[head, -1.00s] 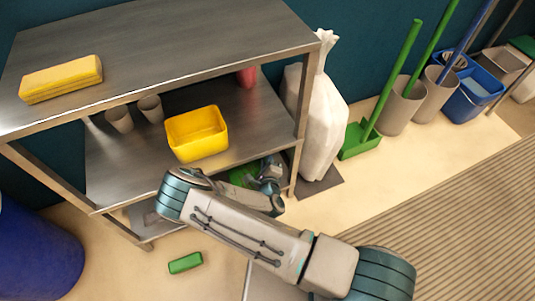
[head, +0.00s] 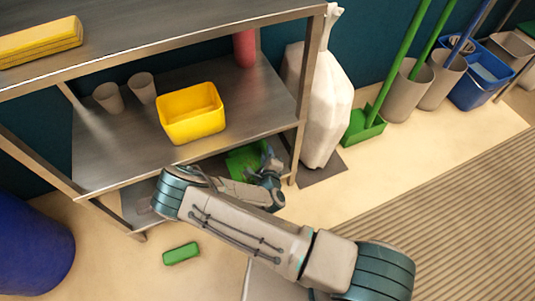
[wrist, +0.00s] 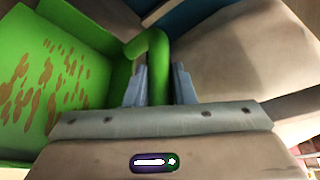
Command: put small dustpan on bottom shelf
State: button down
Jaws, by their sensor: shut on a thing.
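The small green dustpan (wrist: 60,85) fills the left of the wrist view, with brown speckles in its pan. My gripper (wrist: 158,78) is shut on its green handle (wrist: 157,65). In the head view the green pan (head: 246,160) shows below the middle shelf, at the right end of the rack. My gripper (head: 270,170) is beside it there, partly hidden by my arm. The bottom shelf (head: 135,205) shows only in part, behind my arm. I cannot tell whether the pan touches it.
The middle shelf (head: 110,165) holds a yellow bin (head: 191,112), two cups and a red item. A rack post (head: 302,120) stands just right of my gripper, with a white bag (head: 325,110) beyond. A green block (head: 181,253) lies on the floor.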

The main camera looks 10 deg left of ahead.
jog(key=shift+f, duration=0.5)
jog(key=c, duration=1.1)
grip_release()
jog(key=shift+c, duration=0.2)
